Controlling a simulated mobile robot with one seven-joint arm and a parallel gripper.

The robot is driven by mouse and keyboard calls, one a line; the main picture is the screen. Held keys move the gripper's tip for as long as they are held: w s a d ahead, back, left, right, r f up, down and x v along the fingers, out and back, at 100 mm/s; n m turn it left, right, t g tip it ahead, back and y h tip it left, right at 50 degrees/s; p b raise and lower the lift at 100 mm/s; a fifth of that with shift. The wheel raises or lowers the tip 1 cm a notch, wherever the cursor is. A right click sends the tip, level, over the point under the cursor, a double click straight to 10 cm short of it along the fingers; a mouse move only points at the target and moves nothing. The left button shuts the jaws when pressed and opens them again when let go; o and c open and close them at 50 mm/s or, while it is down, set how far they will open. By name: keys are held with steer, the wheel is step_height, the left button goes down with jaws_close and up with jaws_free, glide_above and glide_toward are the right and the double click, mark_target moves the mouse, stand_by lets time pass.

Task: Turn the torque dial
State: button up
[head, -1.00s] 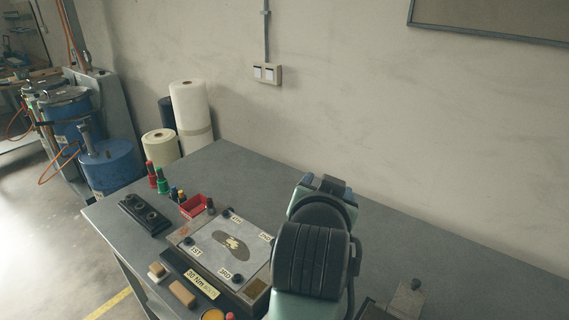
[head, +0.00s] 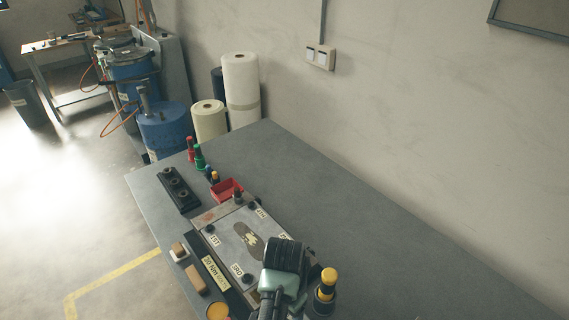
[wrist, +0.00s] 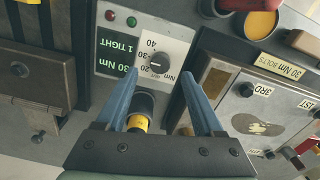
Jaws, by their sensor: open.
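The torque dial (wrist: 158,63) is a black knob on a pale panel (wrist: 178,48) marked 20, 30 and 40 Nm, upside down in the wrist view. A green display (wrist: 115,57) beside it reads 30 Nm, 1 TIGHT. My gripper (wrist: 159,76) is open, its two blue fingers pointing toward the panel, with the dial between and just beyond the tips in the picture. I cannot tell whether they touch it. A black tool with a yellow band (wrist: 138,122) shows between the fingers. In the head view, my arm hides the panel and dial.
The insole fixture plate (wrist: 238,107) stands right of the dial in the wrist view, with an orange cup (wrist: 256,23) near it. A yellow-topped black tool (head: 328,284) stands beside my arm. A red tray (head: 226,190) lies farther off. The bench's wall side is clear.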

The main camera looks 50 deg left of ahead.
steer(key=shift+f, duration=2.3)
jaws_close()
